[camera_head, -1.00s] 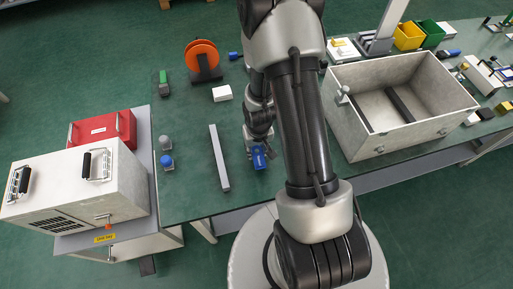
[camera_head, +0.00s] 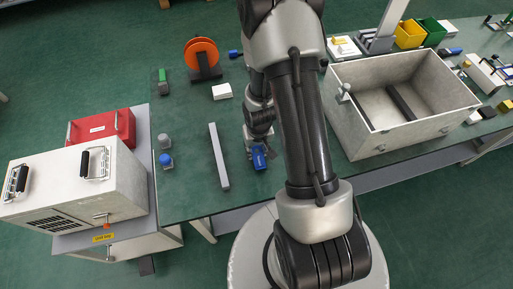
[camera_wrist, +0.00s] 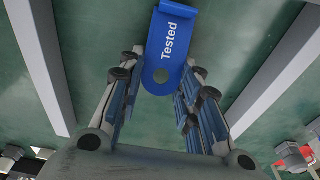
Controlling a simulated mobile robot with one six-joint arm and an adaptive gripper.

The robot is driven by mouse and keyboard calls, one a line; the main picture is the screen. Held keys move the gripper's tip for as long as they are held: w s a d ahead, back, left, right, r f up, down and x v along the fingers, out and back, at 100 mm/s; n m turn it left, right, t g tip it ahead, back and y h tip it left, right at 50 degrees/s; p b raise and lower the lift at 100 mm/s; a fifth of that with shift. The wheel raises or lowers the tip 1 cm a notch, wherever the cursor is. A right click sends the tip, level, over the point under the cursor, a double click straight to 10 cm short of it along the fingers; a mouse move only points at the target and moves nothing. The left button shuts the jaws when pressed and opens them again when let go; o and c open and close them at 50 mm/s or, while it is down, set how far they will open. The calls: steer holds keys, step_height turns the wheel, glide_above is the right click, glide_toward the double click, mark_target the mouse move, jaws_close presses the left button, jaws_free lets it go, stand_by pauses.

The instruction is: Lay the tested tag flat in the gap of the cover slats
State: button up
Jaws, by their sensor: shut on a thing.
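The blue tag, lettered "Tested" (camera_wrist: 172,40), has a round hole near its rounded end and a bent lip at its far end. My gripper (camera_wrist: 160,72) is shut on its near end, one finger on each side. In the head view the blue tag (camera_head: 259,159) shows just below my gripper (camera_head: 257,146). Two grey slats flank the tag in the wrist view, a left slat (camera_wrist: 38,60) and a right slat (camera_wrist: 285,68), with green surface between. The head view shows one slat (camera_head: 219,158) left of the tag; my arm hides the other. I cannot tell whether the tag touches the surface.
A large grey open box (camera_head: 435,127) stands to the right of my arm. Two small knobbed pieces (camera_head: 166,161) stand left of the slat, with a white block (camera_head: 222,91) and an orange reel (camera_head: 202,55) behind. A red case (camera_head: 103,127) and white unit (camera_head: 75,188) are at left.

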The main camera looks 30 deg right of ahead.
steer(key=o, duration=1.2)
steer(key=shift+o, duration=0.2)
step_height(320, 180, up, 12)
steer(key=s, duration=0.1)
steer(key=shift+s+a, duration=0.25)
steer(key=s+a+r+n+t, duration=0.15)
steer(key=a+r, duration=0.35)
steer(key=r, duration=0.9)
steer(key=s+a+r+n+t, duration=0.1)
steer(key=s+a+r, duration=0.4)
steer(key=s+r, duration=0.5)
steer(key=shift+s+a+n+t, duration=0.35)
steer(key=shift+s, duration=0.8)
